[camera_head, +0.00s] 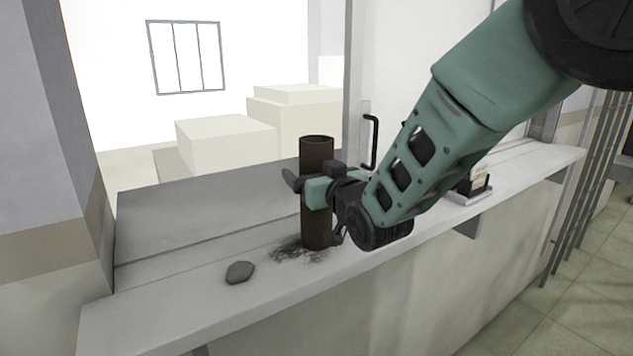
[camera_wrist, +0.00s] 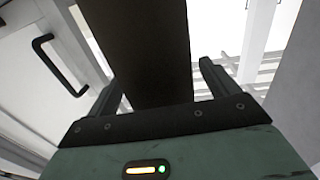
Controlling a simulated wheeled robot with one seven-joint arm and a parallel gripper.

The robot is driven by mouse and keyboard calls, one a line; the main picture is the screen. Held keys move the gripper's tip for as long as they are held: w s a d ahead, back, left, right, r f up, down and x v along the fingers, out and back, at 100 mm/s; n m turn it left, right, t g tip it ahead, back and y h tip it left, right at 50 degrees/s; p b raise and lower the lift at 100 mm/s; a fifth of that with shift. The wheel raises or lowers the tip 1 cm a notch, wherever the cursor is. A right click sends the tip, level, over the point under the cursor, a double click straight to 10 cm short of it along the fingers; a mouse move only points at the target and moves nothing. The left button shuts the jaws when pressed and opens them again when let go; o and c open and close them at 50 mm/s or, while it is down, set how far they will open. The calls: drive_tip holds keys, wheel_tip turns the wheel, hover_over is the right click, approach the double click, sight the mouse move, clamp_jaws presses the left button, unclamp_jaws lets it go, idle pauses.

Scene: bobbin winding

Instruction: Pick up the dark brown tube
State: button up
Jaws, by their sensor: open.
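The dark brown tube (camera_head: 316,222) stands upright on the pale ledge (camera_head: 205,311) in the head view. My gripper (camera_head: 300,184) is at the tube's upper half, coming from the right, with its jaws around the tube. In the wrist view the tube (camera_wrist: 145,45) fills the space between the two dark fingers of my gripper (camera_wrist: 160,85). The fingers are open, with a gap visible beside the tube at the right finger. Part of the tube is hidden behind the gripper in the head view.
A grey stone (camera_head: 239,272) lies on the ledge left of the tube. Dark tangled fibres (camera_head: 290,252) lie at the tube's foot. A black handle (camera_head: 372,143) is on the frame behind, and a small card holder (camera_head: 474,188) stands further right. The ledge's left end is clear.

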drive_tip(key=shift+w+a, duration=0.25)
drive_tip(key=shift+w, duration=0.3)
drive_tip(key=c, duration=1.1)
